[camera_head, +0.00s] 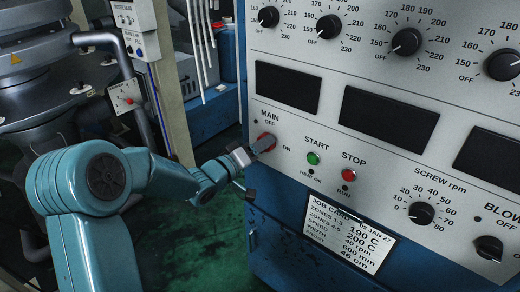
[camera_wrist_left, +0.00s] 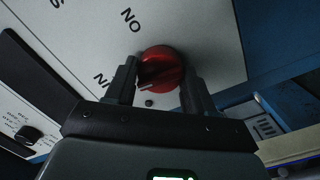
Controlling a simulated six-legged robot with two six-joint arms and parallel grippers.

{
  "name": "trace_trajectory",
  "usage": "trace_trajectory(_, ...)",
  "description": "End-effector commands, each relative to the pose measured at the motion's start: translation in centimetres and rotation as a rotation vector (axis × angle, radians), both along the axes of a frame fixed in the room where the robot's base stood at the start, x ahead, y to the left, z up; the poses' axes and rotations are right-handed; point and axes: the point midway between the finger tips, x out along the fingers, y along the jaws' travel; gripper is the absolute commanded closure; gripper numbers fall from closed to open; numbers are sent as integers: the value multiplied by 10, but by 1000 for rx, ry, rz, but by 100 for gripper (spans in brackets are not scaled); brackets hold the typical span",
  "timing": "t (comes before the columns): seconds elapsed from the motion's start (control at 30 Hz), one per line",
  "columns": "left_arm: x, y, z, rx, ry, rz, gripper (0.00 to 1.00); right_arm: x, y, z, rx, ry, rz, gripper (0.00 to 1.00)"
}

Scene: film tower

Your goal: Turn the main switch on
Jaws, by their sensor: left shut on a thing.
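The main switch (camera_head: 266,139) is a red rotary knob at the lower left of the light grey control panel, with MAIN and OFF printed above it and ON to its right. My left gripper (camera_head: 251,151) reaches it from the left and covers part of it. In the left wrist view the red knob (camera_wrist_left: 161,69) sits between the two dark fingers of my left gripper (camera_wrist_left: 160,85), which are shut on it. The exact angle of the knob's pointer is hard to tell. My right gripper is in neither view.
Green START (camera_head: 313,158) and red STOP (camera_head: 347,174) buttons sit right of the switch. Dark displays (camera_head: 288,87) lie above. A job card (camera_head: 350,232) is fixed below. A narrow post (camera_head: 165,80) and grey machinery (camera_head: 40,90) stand left. Green floor (camera_head: 200,235) shows beneath my left arm.

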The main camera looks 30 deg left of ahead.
Motion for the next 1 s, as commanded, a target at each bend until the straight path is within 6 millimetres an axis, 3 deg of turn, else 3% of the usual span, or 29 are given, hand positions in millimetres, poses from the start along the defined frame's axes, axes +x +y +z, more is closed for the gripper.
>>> trace_trajectory(1.0,0,0,-4,931,-72,0,77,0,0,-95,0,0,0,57)
